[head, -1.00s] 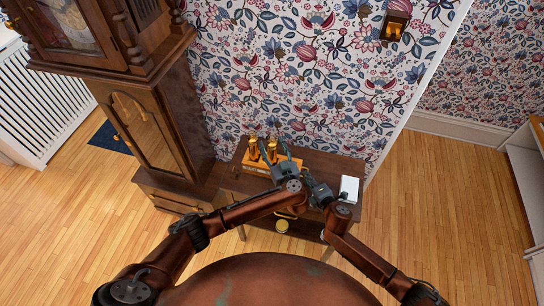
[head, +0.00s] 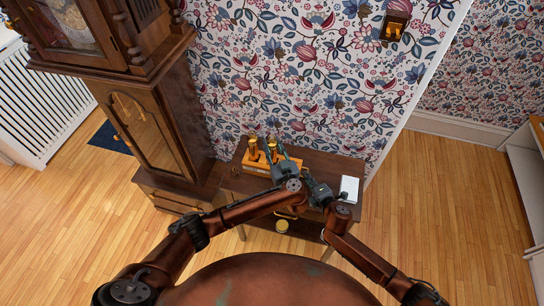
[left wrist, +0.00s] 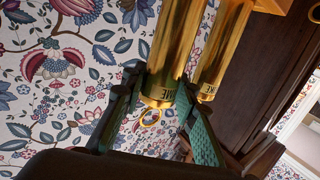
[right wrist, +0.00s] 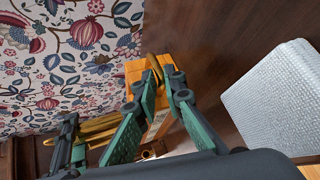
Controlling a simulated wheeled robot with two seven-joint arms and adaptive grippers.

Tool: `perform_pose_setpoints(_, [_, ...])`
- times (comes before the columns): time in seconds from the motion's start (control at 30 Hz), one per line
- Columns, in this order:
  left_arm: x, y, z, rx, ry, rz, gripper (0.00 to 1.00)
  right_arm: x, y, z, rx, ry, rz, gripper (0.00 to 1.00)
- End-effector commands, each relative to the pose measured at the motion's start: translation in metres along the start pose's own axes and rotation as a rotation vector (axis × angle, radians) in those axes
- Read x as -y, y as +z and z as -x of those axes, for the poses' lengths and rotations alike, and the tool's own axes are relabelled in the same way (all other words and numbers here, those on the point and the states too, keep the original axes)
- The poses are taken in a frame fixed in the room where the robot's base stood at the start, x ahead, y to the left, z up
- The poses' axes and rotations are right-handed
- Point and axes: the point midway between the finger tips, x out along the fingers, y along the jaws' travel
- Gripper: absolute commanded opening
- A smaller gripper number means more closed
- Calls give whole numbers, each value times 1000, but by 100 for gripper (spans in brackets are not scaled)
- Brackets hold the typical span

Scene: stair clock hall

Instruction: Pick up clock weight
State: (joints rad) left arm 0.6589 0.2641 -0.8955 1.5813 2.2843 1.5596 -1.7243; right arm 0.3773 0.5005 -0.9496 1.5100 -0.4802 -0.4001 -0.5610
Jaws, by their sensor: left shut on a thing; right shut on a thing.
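Two brass clock weights stand upright side by side in a light wooden stand (head: 257,166) on a side table. In the left wrist view, the nearer weight (left wrist: 174,50) carries a label ending in "ME". The other weight (left wrist: 220,50) is just right of it, with a label ending in "KE". My left gripper (head: 277,153) is shut on the nearer weight, one finger on each side of it. It also shows in the left wrist view (left wrist: 160,110). My right gripper (right wrist: 158,85) is shut on the end of the wooden stand; its exact contact is partly hidden by its fingers.
The dark side table (head: 340,168) carries a white pad (head: 349,188) right of my right gripper. A tall clock (head: 160,130) stands left of the table. A papered wall (head: 300,80) is close behind. A brass item (head: 282,226) shows lower under the table top.

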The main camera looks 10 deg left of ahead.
Motion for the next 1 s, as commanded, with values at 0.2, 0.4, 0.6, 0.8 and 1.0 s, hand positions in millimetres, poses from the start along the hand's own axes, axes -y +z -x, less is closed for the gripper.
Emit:
perform_pose_setpoints(0.2, [0,0,0,0,0,0,0,2,0,0,0,-3,2,0])
perform_pose_setpoints(0.4, [0,0,0,0,0,0,0,2,0,0,0,-4,2,0])
perform_pose_setpoints(0.6, [-1,-4,0,-6,1,4,0,2,0,0,0,-4,2,0])
perform_pose_setpoints(0.8, [-1,-17,0,-6,1,7,0,2,0,0,0,-4,2,0])
perform_pose_setpoints(1.0, [-1,-50,2,-7,2,9,0,3,-1,0,0,-4,2,0])
